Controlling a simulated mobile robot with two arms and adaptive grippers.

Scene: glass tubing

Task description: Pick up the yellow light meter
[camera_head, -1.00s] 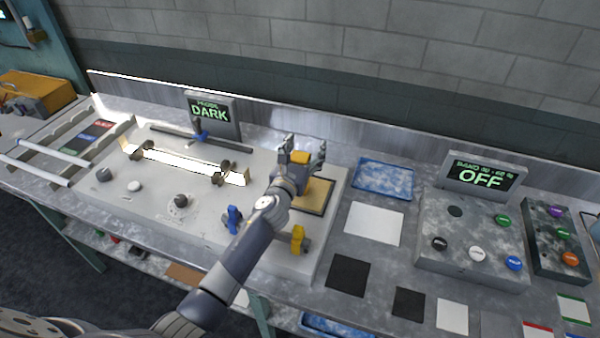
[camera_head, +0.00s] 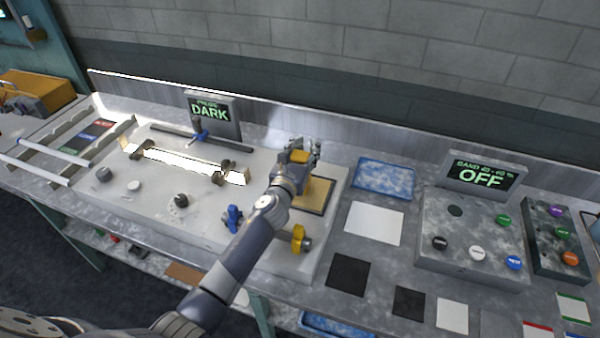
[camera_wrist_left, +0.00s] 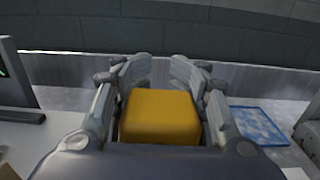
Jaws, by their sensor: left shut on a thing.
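The yellow light meter (camera_wrist_left: 160,115) is a yellow block between the fingers of my left gripper (camera_wrist_left: 160,75) in the left wrist view. In the head view the left gripper (camera_head: 302,150) is shut on the light meter (camera_head: 299,157), above the tan pad with a dark border (camera_head: 318,194). The fingers hide part of the meter there. I cannot tell whether its underside touches the pad. My right gripper is not in view.
A lit glass tube (camera_head: 185,162) lies in holders on the left of the pale bench plate. A blue tray (camera_head: 385,178) and a white sheet (camera_head: 374,223) lie to the right. A screen reading DARK (camera_head: 212,115) stands behind. Blue (camera_head: 233,217) and yellow (camera_head: 299,238) knobs are near the front.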

